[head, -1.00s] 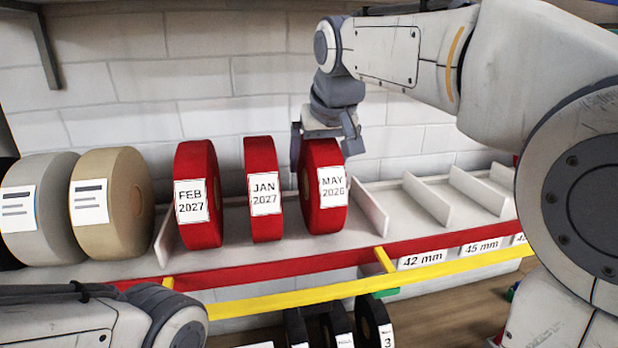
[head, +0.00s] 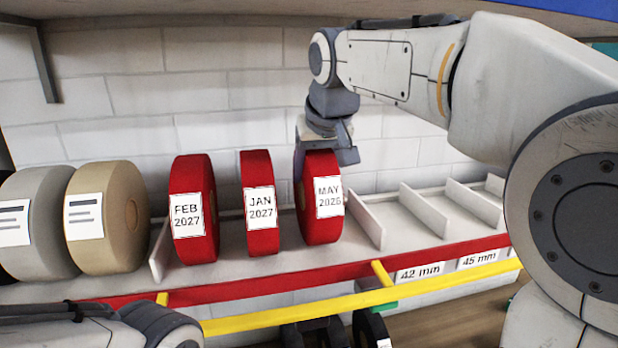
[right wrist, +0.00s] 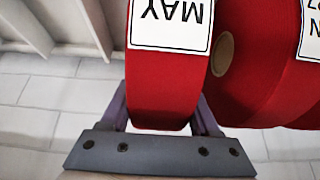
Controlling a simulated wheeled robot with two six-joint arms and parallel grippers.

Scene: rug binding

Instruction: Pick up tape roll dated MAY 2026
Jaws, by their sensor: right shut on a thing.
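The red tape roll labelled MAY 2026 (head: 321,222) stands upright on the shelf, the rightmost of the red rolls. My right gripper (head: 326,148) reaches down from above and is shut on the top of this roll, one finger on each side. In the right wrist view the roll (right wrist: 160,90) fills the space between the fingers (right wrist: 161,116), with its MAY label upside down. I see no clear gap under the roll. My left arm shows at the lower left of the head view, but its gripper is out of view.
Red rolls JAN 2027 (head: 261,170) and FEB 2027 (head: 193,247) stand to the left, then a tan roll (head: 125,200) and a grey roll (head: 40,258). A divider (head: 365,222) stands close on the right; empty slots (head: 420,222) lie beyond. A yellow strip (head: 300,312) runs along the front.

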